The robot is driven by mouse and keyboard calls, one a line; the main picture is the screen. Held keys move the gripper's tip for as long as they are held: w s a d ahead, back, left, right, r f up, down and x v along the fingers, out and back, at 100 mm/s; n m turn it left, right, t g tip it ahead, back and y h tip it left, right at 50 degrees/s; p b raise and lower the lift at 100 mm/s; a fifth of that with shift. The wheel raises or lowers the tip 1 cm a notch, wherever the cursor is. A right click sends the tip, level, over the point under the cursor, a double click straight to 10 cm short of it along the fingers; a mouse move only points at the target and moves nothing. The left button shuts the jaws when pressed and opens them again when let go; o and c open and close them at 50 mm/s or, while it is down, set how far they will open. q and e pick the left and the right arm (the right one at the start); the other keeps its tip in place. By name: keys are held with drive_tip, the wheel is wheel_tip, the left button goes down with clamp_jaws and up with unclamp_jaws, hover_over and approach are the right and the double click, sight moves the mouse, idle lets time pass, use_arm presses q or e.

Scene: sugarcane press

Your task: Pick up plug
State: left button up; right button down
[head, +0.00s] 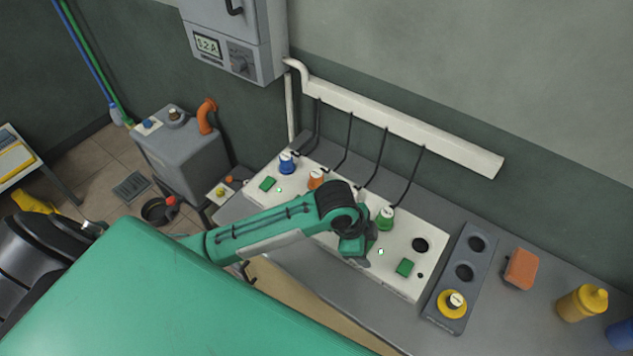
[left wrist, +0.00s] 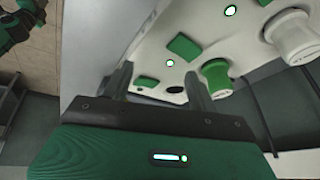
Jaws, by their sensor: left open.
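A yellow plug (head: 452,303) with a pale top stands in the near hole of a grey holder (head: 466,268). A white panel (head: 425,279) carries a blue plug (head: 287,162), an orange plug (head: 316,178) and a green plug (head: 386,217), each with a black cable. An empty dark socket (head: 420,245) is at its right end. My left gripper (head: 360,262) points down over the panel, left of the yellow plug and apart from it. In the left wrist view its fingers (left wrist: 158,88) are apart and empty; the green plug (left wrist: 217,77) and a white plug (left wrist: 290,36) show beyond.
A grey bench (head: 355,297) bears the panel. An orange block (head: 521,268), a yellow bottle (head: 582,302) and a blue object (head: 621,334) stand to the right. A wall box (head: 236,45) and white cable duct (head: 400,120) are behind. My green arm hides part of the panel.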

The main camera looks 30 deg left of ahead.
use_arm(q)
drive_tip(key=w+m, duration=0.1)
drive_tip(key=w+a+r+m, duration=0.1)
drive_tip(key=w+a+y, duration=0.1)
drive_tip(key=w, duration=0.1)
drive_tip(key=shift+a+r+m+g, duration=0.15)
drive_tip(key=shift+m+g, duration=0.25)
drive_tip(key=w+a+r+m+y, duration=0.1)
drive_tip(key=w+a+r+m, duration=0.1)
drive_tip(key=w+a, duration=0.25)
wheel_tip(320, 180, up, 6)
drive_tip(key=r+g+y, duration=0.1)
drive_tip(key=g+y, duration=0.1)
hover_over(317, 174)
drive_tip(key=f, duration=0.2)
drive_tip(key=f+p, duration=0.1)
drive_tip(key=f, duration=0.5)
drive_tip(key=shift+s+d+f, duration=0.15)
drive_tip(key=shift+s+d, duration=0.05)
drive_tip(key=shift+s, duration=0.15)
drive_tip(key=f, duration=0.1)
drive_tip(key=f+p, duration=0.1)
drive_tip(key=f, duration=0.1)
drive_tip(key=f+p, duration=0.1)
drive_tip(key=shift+w+a+f, duration=0.15)
drive_tip(key=shift+w+a, duration=0.1)
drive_tip(key=shift+w, duration=0.15)
drive_tip(key=shift+f, duration=0.6)
drive_tip(key=c, duration=1.1)
